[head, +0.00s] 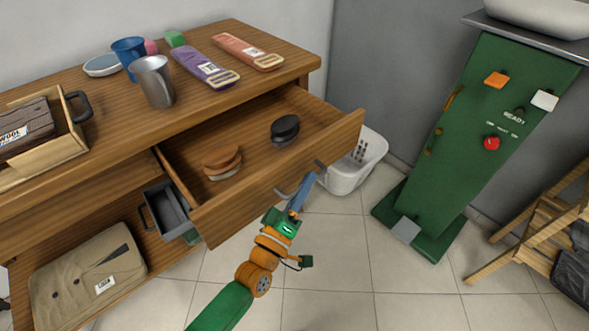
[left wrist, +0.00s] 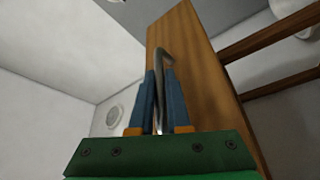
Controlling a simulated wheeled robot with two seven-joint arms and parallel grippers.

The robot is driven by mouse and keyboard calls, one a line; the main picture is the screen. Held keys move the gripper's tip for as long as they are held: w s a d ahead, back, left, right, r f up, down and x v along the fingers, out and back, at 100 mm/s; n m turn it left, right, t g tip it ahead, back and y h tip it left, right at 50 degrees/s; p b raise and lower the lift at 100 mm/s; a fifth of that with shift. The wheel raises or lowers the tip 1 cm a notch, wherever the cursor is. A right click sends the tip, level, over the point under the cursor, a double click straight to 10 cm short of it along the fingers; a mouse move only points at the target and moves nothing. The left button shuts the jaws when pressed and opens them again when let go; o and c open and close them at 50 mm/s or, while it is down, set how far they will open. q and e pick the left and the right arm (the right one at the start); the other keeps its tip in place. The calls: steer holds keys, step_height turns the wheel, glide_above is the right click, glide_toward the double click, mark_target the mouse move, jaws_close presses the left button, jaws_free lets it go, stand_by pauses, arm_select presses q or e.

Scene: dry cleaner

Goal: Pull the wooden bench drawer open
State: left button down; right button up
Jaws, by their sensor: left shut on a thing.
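The wooden bench (head: 225,42) has its drawer (head: 225,205) pulled out, with its inside showing. In the drawer lie a brown brush (head: 222,160) and a dark round-topped brush (head: 285,130). My left gripper (head: 302,188) is at the drawer's front, its blue fingers shut on the metal handle (head: 284,192). In the left wrist view the handle (left wrist: 161,62) runs down between the two blue fingers (left wrist: 160,100), beside the wooden drawer front (left wrist: 205,75). My right gripper is not in view.
A white basket (head: 358,165) stands behind the drawer's right end. A green machine (head: 475,135) stands at right. The tiled floor (head: 325,265) in front is clear.

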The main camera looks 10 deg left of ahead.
arm_select(q)
steer(key=shift+s+d, duration=0.4)
steer(key=shift+d, duration=0.1)
steer(key=c, duration=0.9)
jaws_free()
steer(key=v, duration=0.7)
